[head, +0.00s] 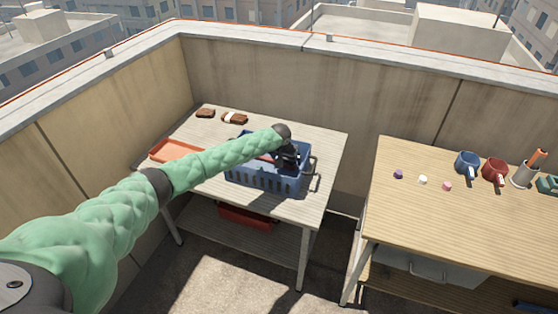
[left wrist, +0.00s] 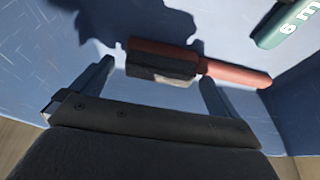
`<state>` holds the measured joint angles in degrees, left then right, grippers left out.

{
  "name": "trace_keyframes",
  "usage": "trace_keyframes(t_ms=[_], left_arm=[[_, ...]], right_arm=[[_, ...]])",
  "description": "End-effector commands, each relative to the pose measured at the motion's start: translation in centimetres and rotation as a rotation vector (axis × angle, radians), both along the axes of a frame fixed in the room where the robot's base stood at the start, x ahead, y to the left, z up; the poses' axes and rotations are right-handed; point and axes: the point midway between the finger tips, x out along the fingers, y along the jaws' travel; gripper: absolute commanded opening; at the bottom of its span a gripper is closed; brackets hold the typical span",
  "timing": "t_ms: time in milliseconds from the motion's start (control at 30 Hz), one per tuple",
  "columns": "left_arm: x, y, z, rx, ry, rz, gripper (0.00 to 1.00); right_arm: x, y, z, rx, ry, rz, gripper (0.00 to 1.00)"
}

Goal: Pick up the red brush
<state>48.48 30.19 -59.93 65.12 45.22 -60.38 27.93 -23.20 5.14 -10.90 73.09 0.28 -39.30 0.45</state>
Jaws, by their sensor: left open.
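The red brush (left wrist: 160,52) lies in the blue crate (head: 262,182), its dark bristle block facing my gripper and its handle pointing right in the left wrist view. A bit of red shows inside the crate beside my gripper in the head view, but most of the brush is hidden by my arm. My left gripper (head: 288,158) reaches down into the crate. In the left wrist view it is open (left wrist: 157,74), one finger near each end of the bristle block, with nothing held. I cannot tell whether the fingers touch the brush. My right gripper is out of view.
A green item marked "6 m" (left wrist: 287,24) lies in the crate near the brush. The crate walls surround my gripper. Mugs (head: 494,171) stand on the right table.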

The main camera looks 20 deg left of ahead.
Motion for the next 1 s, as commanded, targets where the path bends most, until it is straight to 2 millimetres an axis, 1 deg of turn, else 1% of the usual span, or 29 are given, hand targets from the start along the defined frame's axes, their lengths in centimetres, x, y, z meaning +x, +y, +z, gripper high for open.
trace_keyframes(t_ms=[267, 300, 367, 400, 500, 767, 867, 1000], left_arm=[[0.1, 0.0, -0.3, 0.000, 0.000, -0.001, 1.00], [0.1, 0.0, -0.3, 0.000, 0.000, -0.001, 0.96], [0.1, 0.0, -0.3, 0.000, 0.000, -0.001, 0.84], [0.1, 0.0, -0.3, 0.000, 0.000, -0.001, 0.76], [0.1, 0.0, -0.3, 0.000, 0.000, 0.000, 0.58], [0.1, 0.0, -0.2, 0.000, 0.000, 0.000, 0.58], [0.1, 0.0, 0.3, 0.000, -0.001, 0.000, 0.58], [0.1, 0.1, 2.0, 0.000, -0.002, -0.001, 0.58]], right_arm=[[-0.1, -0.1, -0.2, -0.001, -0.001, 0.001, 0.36], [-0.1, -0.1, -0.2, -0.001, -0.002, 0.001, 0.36], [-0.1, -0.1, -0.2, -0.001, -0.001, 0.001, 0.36], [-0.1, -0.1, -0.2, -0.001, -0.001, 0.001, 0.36], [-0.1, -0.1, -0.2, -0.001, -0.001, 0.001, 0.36], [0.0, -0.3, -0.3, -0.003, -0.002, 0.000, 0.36], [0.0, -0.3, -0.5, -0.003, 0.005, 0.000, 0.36], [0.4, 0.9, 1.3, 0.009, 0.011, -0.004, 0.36]])
